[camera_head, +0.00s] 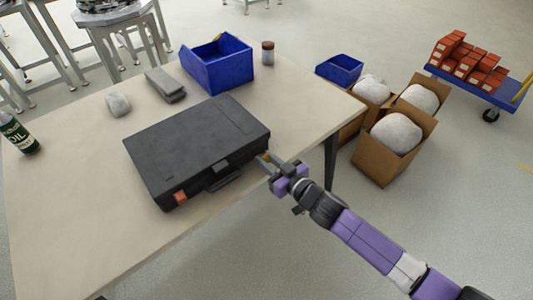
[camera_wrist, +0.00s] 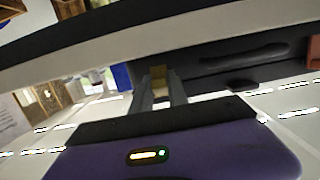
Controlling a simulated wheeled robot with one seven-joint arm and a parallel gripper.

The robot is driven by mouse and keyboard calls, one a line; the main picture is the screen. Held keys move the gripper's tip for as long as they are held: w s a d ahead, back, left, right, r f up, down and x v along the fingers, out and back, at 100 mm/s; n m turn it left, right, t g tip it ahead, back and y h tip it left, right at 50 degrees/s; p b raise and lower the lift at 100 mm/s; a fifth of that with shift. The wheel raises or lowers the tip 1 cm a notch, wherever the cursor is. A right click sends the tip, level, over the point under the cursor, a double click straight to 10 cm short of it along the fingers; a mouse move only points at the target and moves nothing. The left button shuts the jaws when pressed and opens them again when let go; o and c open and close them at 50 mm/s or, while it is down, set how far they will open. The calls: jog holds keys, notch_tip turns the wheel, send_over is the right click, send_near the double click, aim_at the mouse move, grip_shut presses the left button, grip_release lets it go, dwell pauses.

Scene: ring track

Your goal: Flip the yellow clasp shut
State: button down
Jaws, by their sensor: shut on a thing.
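A closed dark grey case (camera_head: 195,145) lies flat on the table, with its handle on the side toward me. An orange clasp (camera_head: 181,197) shows at the left of that front side. The yellow clasp (camera_head: 264,157) is at the right end of the front side, small and partly hidden by my fingers. My gripper (camera_head: 269,160) is at this clasp, its fingers shut on it. In the wrist view the yellow clasp (camera_wrist: 158,72) shows between the fingertips, against the case's dark side (camera_wrist: 230,65). Its exact angle is hard to tell.
On the table (camera_head: 60,200) stand a blue bin (camera_head: 218,65), a brown jar (camera_head: 268,52), a grey stapler-like object (camera_head: 165,85), a pale lump (camera_head: 118,104) and an oil bottle (camera_head: 18,135). Cardboard boxes (camera_head: 385,160) with white sacks stand on the floor at right.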

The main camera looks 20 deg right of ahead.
jog(key=r+g+p, duration=0.1)
jog(key=p, duration=0.2)
jog(key=r+g+p, duration=0.1)
jog(key=g+p, duration=0.1)
jog(key=p, duration=0.1)
jog(key=shift+w+a+h, duration=0.15)
jog(key=shift+w+h, duration=0.25)
jog(key=p, duration=0.1)
jog(key=g+p, duration=0.1)
jog(key=shift+w+r+g+h+p, duration=0.15)
jog(key=shift+w+g+h+p, duration=0.05)
jog(key=shift+g+h+p, duration=0.15)
jog(key=shift+w+g+p, duration=0.15)
jog(key=shift+g+p, duration=0.2)
jog(key=shift+p, duration=0.15)
jog(key=c, duration=1.3)
grip_release()
jog(key=shift+v, duration=3.8)
